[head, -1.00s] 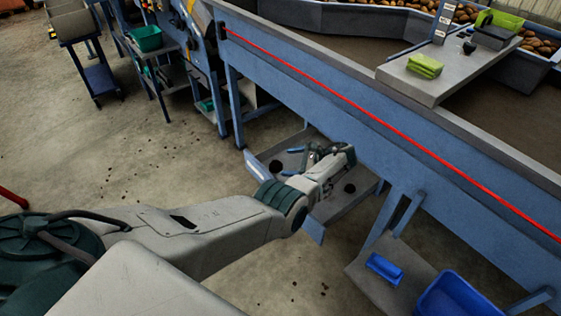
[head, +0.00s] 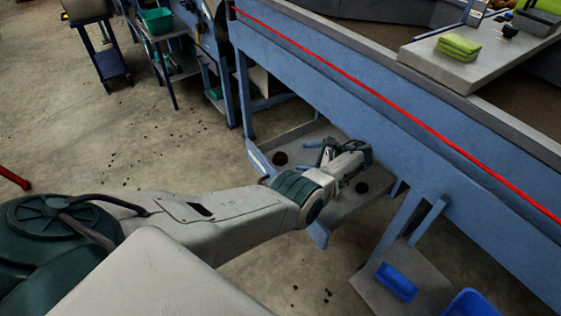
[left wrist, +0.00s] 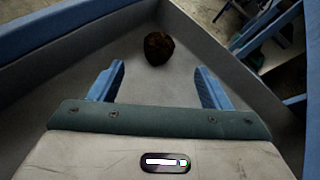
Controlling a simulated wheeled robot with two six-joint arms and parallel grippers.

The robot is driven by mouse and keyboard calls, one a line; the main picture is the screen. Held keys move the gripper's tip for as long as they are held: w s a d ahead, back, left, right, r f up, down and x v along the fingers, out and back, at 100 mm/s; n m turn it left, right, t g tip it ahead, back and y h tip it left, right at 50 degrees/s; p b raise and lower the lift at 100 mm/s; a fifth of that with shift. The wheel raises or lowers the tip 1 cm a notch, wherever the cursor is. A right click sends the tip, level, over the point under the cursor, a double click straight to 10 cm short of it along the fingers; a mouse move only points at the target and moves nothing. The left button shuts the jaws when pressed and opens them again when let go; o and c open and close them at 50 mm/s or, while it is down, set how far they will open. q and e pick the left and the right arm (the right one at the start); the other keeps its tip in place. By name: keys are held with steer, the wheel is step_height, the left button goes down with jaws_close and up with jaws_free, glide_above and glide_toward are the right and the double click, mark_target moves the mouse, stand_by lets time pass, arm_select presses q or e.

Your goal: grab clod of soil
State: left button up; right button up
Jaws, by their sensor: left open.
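Two dark brown clods of soil lie in a grey tray with blue walls (head: 262,163) under the blue machine frame. In the head view one clod (head: 280,158) is left of my left gripper, and the other clod (head: 361,187) is near its wrist. My left gripper (head: 322,152) is open and empty, over the tray. In the left wrist view, one clod (left wrist: 159,47) lies on the tray floor just ahead of the gap between the open blue fingers (left wrist: 160,70), not touched by them. My right gripper is not in view.
The machine's blue side beam (head: 400,130) with a red cord stands just behind and above the tray. A low shelf with a blue box (head: 396,282) is at lower right. Green cloths (head: 459,46) lie on a ledge above. The floor at left is open.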

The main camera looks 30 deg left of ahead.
mark_target(283, 157)
arm_select(q)
steer(key=x, duration=0.6)
steer(key=shift+a, duration=0.1)
steer(key=x, duration=0.4)
steer(key=shift+s+b, duration=0.15)
steer(key=shift+b, duration=0.25)
steer(key=c, duration=1.1)
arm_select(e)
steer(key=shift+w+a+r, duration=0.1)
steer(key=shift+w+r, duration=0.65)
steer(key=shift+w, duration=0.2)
